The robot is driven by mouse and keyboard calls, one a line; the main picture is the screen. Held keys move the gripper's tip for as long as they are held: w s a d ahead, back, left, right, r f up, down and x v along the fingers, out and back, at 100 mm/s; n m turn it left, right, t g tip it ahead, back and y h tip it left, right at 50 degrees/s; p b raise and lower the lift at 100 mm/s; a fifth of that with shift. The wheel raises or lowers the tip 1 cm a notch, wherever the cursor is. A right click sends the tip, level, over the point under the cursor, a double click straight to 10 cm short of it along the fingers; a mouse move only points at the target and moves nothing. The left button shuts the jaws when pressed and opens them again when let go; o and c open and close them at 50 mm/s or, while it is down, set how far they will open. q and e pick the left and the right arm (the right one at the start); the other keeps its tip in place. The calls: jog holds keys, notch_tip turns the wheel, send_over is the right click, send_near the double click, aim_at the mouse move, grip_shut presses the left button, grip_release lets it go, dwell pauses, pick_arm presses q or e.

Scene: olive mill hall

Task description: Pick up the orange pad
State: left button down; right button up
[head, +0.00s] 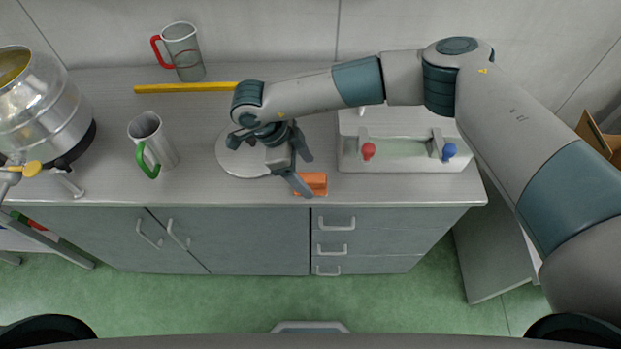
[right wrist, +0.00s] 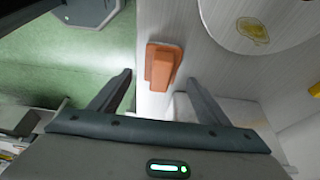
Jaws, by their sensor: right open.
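The orange pad (head: 316,183) lies on the counter near its front edge, just right of the round white disc. In the right wrist view the orange pad (right wrist: 161,67) shows whole, ahead of the jaws and between their lines, apart from both fingers. My right gripper (head: 305,174) is open and empty above the counter at the pad, and one finger hides part of the pad in the head view. In the right wrist view the right gripper (right wrist: 158,84) has its fingers wide apart. My left gripper is not in view.
The round white disc (head: 238,160) lies left of the pad. A white tray with red and blue knobs (head: 405,163) stands to the right. A green-handled mug (head: 150,140), a red-handled jug (head: 184,52), a yellow bar (head: 185,88) and a steel vessel (head: 40,105) stand left and behind.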

aim_at(312, 176)
jog(key=shift+d+f+p, duration=0.5)
jog(key=shift+d+p, duration=0.1)
jog(key=shift+p, duration=0.1)
jog(key=shift+p+x, duration=0.4)
jog(key=shift+x, duration=0.55)
jog(key=shift+f, duration=0.3)
jog(key=shift+c, duration=0.6)
jog(key=c, duration=1.1)
jog(key=shift+w, duration=0.1)
